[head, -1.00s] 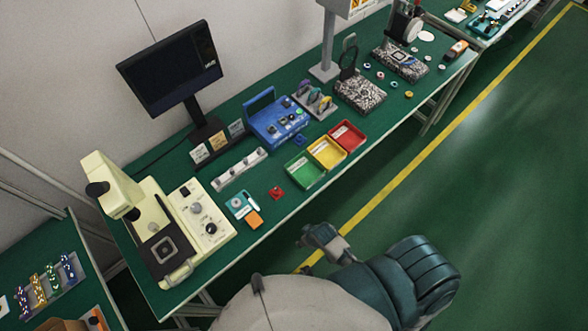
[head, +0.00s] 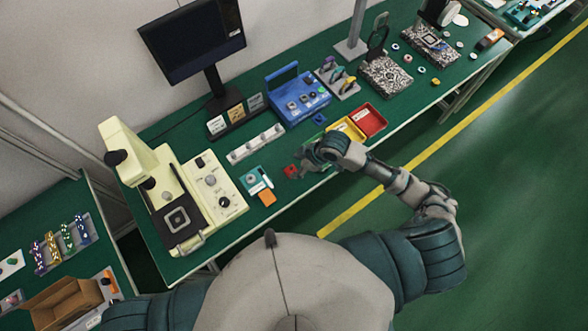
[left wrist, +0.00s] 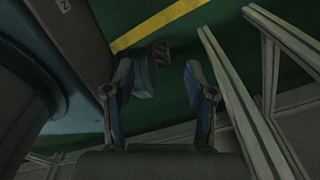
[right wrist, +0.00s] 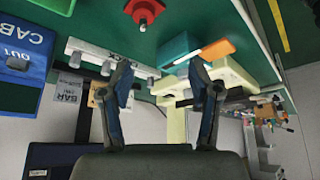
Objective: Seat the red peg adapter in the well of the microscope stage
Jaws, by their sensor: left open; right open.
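The red peg adapter (head: 291,171) lies on the green bench, right of the teal tray. In the right wrist view the red adapter (right wrist: 146,10) shows at the top edge with its peg. My right gripper (head: 307,161) is over the bench just right of the adapter, open and apart from it. Its two fingers (right wrist: 162,75) show spread and empty in the right wrist view. The cream microscope (head: 130,150) stands at the left end, its dark stage (head: 160,228) bearing a square frame around the well (head: 177,219). My left gripper (left wrist: 160,75) is open and empty, away from the bench.
The teal tray (head: 250,178) and orange block (head: 267,198) lie between adapter and the cream control panel (head: 226,202). A yellow bin (head: 345,129) and red bin (head: 371,119) stand near my right forearm, which partly hides the green bin. A white strip (head: 256,144) lies behind.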

